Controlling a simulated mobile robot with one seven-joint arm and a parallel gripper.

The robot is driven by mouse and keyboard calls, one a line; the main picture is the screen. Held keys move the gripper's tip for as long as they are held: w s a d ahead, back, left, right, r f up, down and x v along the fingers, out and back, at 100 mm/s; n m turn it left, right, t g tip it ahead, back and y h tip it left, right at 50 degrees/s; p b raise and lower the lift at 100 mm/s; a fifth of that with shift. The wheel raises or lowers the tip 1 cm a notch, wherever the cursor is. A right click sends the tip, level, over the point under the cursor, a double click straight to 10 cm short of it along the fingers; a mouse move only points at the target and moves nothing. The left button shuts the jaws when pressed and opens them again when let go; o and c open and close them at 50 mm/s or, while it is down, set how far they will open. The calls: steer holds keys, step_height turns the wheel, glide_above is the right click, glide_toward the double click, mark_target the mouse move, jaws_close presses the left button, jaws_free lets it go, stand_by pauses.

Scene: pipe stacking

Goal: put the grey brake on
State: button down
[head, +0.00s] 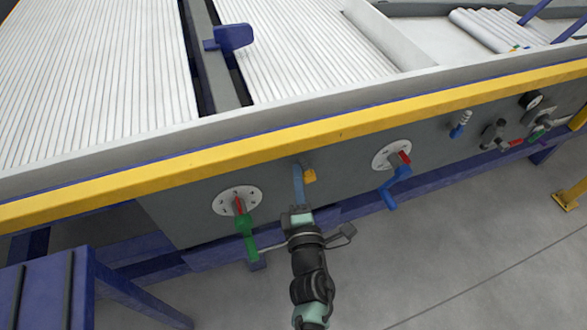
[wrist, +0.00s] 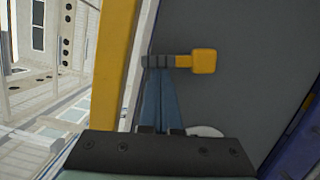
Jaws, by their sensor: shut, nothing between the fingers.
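A grey ribbed piece with a yellow block end (wrist: 204,61) sits against the dark grey side panel in the wrist view; I cannot tell for sure that it is the grey brake. In the head view its yellow end (head: 310,176) shows just right of my fingers. My gripper (head: 298,168) is shut and empty, its blue fingers pointing up at the panel under the yellow rail. In the wrist view the fingers (wrist: 162,85) taper together, tips at the grey piece's left part; I cannot tell if they touch it. The piece's mounting is hidden.
A green handle (head: 247,236) on a round plate is to the left, a blue crank (head: 394,186) to the right. Small valves (head: 494,133) and a gauge are farther right. The yellow rail (head: 340,131) runs above. Grey floor lies open at lower right.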

steer(key=shift+w+d+r+m+p, duration=0.15)
steer(key=shift+d+r+m+p, duration=0.25)
steer(key=shift+p, duration=0.3)
steer(key=shift+d+f, duration=0.1)
steer(key=shift+d, duration=0.05)
